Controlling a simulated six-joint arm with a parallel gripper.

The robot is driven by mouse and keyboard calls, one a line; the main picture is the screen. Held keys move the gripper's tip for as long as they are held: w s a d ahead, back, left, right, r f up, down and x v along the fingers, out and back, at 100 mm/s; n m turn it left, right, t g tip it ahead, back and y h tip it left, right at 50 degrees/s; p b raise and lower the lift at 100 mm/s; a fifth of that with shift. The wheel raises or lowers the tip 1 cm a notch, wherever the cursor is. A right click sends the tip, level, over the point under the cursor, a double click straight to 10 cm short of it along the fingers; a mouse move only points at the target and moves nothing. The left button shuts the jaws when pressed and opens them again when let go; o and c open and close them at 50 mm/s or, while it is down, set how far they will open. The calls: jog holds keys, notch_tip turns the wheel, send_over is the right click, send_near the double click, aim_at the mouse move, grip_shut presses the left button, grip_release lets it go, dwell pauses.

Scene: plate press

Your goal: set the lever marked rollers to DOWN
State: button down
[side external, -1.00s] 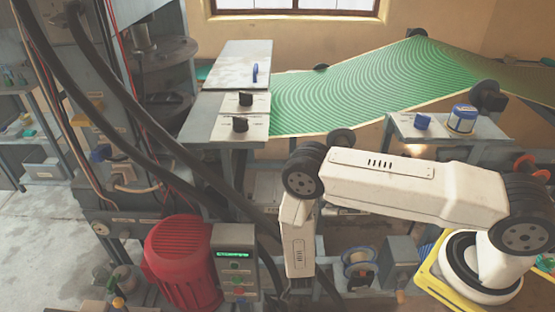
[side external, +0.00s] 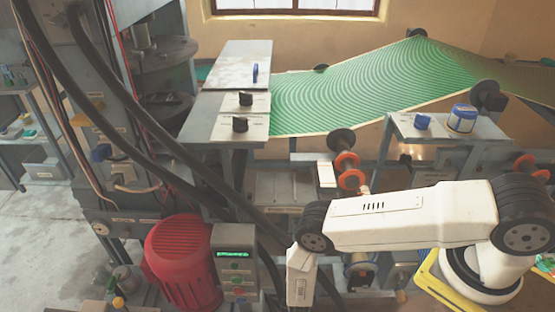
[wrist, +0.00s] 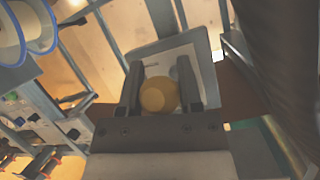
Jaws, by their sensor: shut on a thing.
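In the wrist view, a round yellow-orange knob (wrist: 158,96) sits between the two dark fingers of my gripper (wrist: 160,76), which is shut on it. A light grey plate with a darker rim (wrist: 203,48) lies behind the knob. I cannot read any marking there, so the rollers label and the lever's setting cannot be told. The lever's shaft is hidden behind the knob. In the side view, my wrist reaches down to the bottom edge, and the fingers and knob are out of sight.
A red motor (side external: 182,262) and a control box with a green display (side external: 234,262) stand left of my wrist. Black hoses (side external: 205,172) slant down close to it. Orange rollers (side external: 349,170) and a green patterned sheet (side external: 370,85) lie beyond my arm.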

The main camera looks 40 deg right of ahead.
jog(key=shift+w+d+f, duration=0.2)
jog(key=shift+f, duration=0.05)
dwell(0.3)
jog(key=shift+c, duration=1.4)
grip_release()
jog(key=shift+s+a, duration=0.1)
jog(key=shift+a, duration=0.05)
jog(key=v, duration=0.7)
jog(key=shift+s+a, duration=0.15)
jog(key=shift+r, duration=0.2)
